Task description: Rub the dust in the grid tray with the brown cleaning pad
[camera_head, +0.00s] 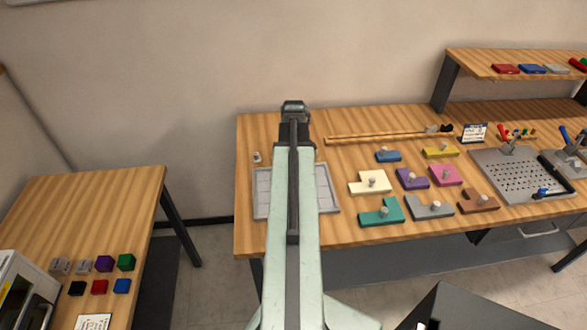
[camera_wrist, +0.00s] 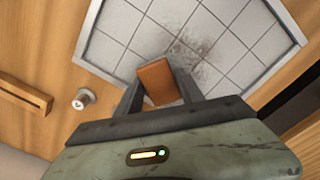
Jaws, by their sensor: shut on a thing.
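The white grid tray (camera_head: 262,205) lies on the left end of the wooden workbench, partly hidden by my arm in the head view. In the wrist view the tray (camera_wrist: 117,30) shows its square cells, with a grey-brown dust patch (camera_wrist: 195,47) near the middle. My gripper (camera_wrist: 160,84) is shut on the brown cleaning pad (camera_wrist: 155,80). The pad is over the tray, at the near edge of the dust in the picture. I cannot tell whether it touches the tray. My arm hides the gripper and the pad in the head view.
A small round knob-like piece (camera_head: 256,157) stands beside the tray. Several coloured shapes with pegs, such as the cream one (camera_head: 362,186), lie right of the tray. A long wooden stick (camera_head: 375,138) lies behind them. A perforated plate (camera_head: 510,180) is further right.

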